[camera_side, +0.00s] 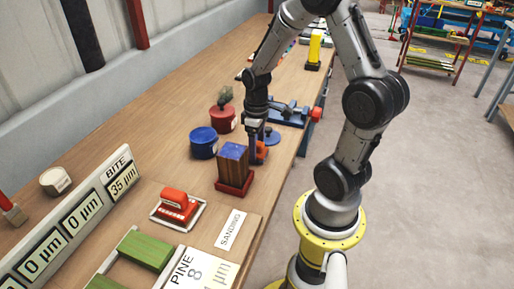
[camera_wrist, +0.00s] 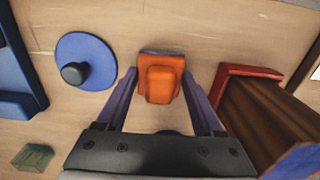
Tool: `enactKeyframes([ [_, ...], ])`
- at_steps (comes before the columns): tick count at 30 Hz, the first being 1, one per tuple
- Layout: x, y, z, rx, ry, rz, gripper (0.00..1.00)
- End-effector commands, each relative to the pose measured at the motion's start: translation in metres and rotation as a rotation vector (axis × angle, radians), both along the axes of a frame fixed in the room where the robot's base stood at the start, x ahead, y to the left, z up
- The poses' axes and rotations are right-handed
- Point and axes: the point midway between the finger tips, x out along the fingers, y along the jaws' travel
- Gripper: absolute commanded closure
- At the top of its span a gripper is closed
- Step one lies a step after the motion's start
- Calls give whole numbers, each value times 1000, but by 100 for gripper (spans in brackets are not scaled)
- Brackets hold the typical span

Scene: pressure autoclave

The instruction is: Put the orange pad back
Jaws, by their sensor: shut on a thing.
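The orange pad (camera_wrist: 160,84), a small block with a raised grip and a dark bluish edge, sits between the fingers of my gripper (camera_wrist: 160,90) in the wrist view. My gripper is shut on it. In the side view my gripper (camera_side: 259,149) points down, with the orange pad (camera_side: 262,150) partly hidden by the fingers. The pad is at or close to the table; I cannot tell whether it touches. A wooden block with a blue top (camera_side: 234,157) stands in a red base (camera_side: 236,185) just in front of the gripper.
A blue lid with a dark knob (camera_wrist: 85,60) lies beside the gripper. A blue tin (camera_side: 204,144) and a red tin (camera_side: 222,119) stand to the left. A blue vise (camera_side: 288,115) is behind. A red sander (camera_side: 175,204) rests near the SANDING card (camera_side: 230,229).

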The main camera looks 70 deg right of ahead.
Motion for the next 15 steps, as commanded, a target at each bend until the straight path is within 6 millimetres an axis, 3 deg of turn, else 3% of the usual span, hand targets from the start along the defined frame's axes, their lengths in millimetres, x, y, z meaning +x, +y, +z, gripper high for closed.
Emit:
enactKeyframes([
  [13, 0, 0, -7, -1, -1, 0, 92],
  [14, 0, 0, -7, -1, -1, 0, 29],
  [15, 0, 0, -7, -1, -1, 0, 22],
])
